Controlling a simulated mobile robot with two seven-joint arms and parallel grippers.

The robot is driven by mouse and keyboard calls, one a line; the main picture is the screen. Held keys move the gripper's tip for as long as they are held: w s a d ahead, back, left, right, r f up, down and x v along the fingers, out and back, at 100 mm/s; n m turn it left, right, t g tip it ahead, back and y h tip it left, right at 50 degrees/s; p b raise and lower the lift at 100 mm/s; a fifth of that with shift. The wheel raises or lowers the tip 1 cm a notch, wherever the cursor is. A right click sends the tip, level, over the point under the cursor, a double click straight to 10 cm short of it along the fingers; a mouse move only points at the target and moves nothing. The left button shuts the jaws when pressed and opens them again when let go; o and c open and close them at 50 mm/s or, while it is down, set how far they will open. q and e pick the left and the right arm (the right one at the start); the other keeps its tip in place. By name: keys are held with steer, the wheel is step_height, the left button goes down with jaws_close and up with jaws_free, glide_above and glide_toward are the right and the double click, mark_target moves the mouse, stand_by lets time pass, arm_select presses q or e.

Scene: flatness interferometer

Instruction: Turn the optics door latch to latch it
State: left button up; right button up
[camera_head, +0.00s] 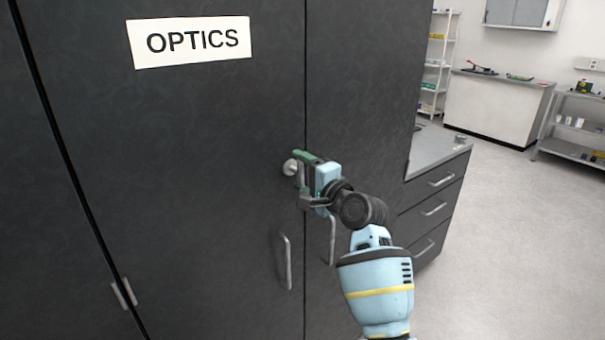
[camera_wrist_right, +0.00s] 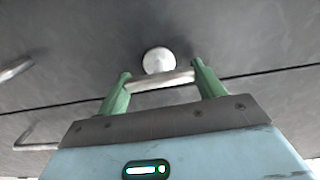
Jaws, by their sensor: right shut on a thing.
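The optics door latch has a round metal knob (camera_head: 291,167) on the dark cabinet door, just left of the vertical seam between two doors. In the right wrist view the round knob (camera_wrist_right: 159,60) is in front of the fingers. A metal latch bar (camera_wrist_right: 160,81) spans between the green fingers, roughly along the seam. My right gripper (camera_head: 301,178) is shut on this bar, with one fingertip at each end; it also shows in the right wrist view (camera_wrist_right: 162,84). The gripper partly hides the bar in the head view. My left gripper is not in view.
An OPTICS sign (camera_head: 190,42) is on the door above the latch. Door handles (camera_head: 286,262) and (camera_head: 332,240) hang below, near the arm. A drawer unit (camera_head: 436,205) stands to the right. Open floor (camera_head: 520,250) lies beyond it.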

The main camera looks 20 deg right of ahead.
steer(key=o, duration=1)
steer(key=v, duration=0.7)
steer(key=shift+s+d, duration=0.1)
steer(key=shift+s, duration=0.25)
